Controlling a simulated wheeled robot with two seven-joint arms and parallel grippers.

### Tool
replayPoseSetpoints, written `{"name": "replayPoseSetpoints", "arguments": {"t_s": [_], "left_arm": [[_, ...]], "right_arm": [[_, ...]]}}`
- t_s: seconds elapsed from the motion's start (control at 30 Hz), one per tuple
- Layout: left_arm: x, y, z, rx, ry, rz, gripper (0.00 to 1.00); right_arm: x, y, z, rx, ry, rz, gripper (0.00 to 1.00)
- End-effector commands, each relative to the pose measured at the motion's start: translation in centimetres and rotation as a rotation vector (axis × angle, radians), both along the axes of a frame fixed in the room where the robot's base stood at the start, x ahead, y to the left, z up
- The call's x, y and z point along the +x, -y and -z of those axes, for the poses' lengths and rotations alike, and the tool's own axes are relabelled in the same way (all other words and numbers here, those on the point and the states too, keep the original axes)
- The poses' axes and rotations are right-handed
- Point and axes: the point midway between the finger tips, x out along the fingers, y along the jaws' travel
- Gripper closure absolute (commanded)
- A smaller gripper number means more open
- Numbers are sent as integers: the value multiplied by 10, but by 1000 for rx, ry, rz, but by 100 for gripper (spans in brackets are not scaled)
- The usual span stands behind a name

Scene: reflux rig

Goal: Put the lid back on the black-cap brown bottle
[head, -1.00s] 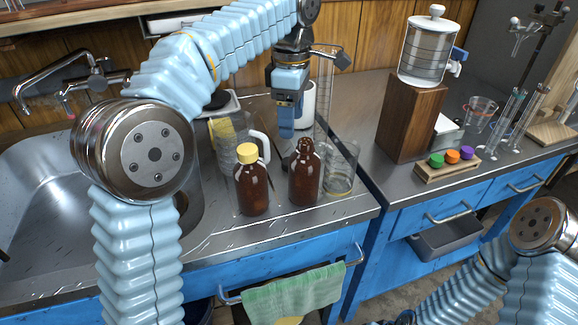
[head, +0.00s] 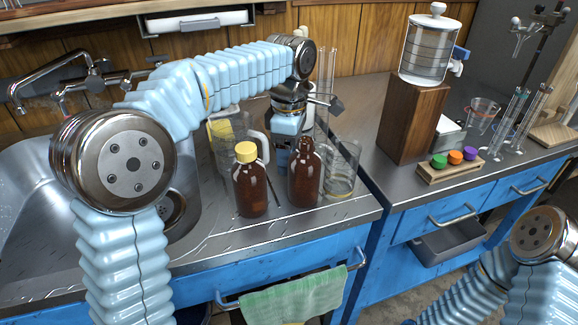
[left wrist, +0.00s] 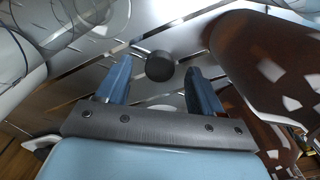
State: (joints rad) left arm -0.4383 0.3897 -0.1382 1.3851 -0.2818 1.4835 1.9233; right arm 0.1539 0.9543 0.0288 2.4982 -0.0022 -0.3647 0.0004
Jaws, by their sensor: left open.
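The brown bottle without a lid (head: 304,178) stands upright near the counter's front, its neck bare. A brown bottle with a yellow cap (head: 250,187) stands to its left. A black lid (left wrist: 160,66) lies on the counter in the left wrist view, between and just beyond my open left fingertips, apart from them; in the head view I cannot make it out. My left gripper (head: 283,152) points down behind the two bottles, which partly hide it. It also shows in the left wrist view (left wrist: 159,75), empty. My right gripper is out of view.
A glass beaker (head: 341,170) stands close to the open bottle's right. A white-handled jug (head: 226,145) is behind the yellow-capped bottle. The sink (head: 40,215) lies left. A green towel (head: 290,300) hangs in front.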

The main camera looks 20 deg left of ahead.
Motion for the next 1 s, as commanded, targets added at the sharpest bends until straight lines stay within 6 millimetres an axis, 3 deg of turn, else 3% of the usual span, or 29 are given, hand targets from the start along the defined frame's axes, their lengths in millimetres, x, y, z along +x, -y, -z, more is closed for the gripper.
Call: {"name": "replayPoseSetpoints", "arguments": {"t_s": [0.1,0.47,0.83,1.0], "left_arm": [[0,0,10,0,-1,0,34],[0,0,10,-1,1,0,34],[0,0,10,0,1,1,90],[0,0,10,0,1,1,93]], "right_arm": [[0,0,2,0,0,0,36],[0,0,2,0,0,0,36],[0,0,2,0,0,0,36],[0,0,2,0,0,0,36]]}}
